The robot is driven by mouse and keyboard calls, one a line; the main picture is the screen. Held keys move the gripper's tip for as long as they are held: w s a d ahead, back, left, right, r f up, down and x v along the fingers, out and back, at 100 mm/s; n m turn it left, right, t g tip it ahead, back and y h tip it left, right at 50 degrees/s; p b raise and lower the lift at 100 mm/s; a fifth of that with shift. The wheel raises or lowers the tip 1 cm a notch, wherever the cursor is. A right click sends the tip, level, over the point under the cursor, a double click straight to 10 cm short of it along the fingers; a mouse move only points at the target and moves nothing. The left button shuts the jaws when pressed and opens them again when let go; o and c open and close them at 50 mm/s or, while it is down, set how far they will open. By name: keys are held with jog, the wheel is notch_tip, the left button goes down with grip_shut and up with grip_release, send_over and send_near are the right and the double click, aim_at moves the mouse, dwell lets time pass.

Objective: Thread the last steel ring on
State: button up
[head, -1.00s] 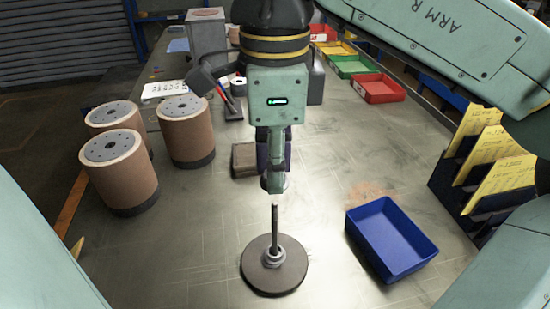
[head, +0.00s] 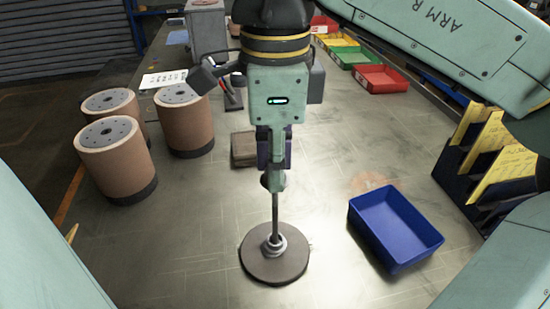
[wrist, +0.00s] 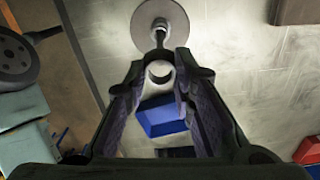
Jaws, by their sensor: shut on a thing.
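An upright thin dark spindle (head: 275,213) stands on a round grey base (head: 262,267) in the middle of the bench. Steel rings (head: 273,243) sit low around it, against the base. My gripper (head: 272,181) is at the spindle's top, pointing down. In the wrist view its two fingers (wrist: 160,82) are shut on a steel ring (wrist: 160,72), with the spindle (wrist: 160,38) and base (wrist: 150,12) just beyond. I cannot tell whether the spindle tip is inside the held ring; the fingers partly hide it in the head view.
A blue bin (head: 395,228) stands right of the base. Several brown drums (head: 115,160) stand at the left. A dark block (head: 244,149) lies behind the gripper. Coloured trays (head: 381,79) and a yellow-card rack (head: 488,160) line the right. The bench around the base is clear.

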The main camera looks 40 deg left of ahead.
aim_at(275, 222)
jog(key=shift+f+b, duration=0.95)
jog(key=shift+f, duration=0.6)
jog(key=shift+f+b, duration=3.45)
jog(key=shift+f, duration=1.3)
jog(key=o, duration=0.8)
jog(key=shift+r, duration=0.1)
jog(key=shift+o, duration=0.2)
notch_tip(275, 222, up, 8)
jog(key=shift+f, duration=0.2)
notch_tip(275, 222, up, 6)
jog(key=p, duration=0.6)
jog(key=shift+f, duration=0.4)
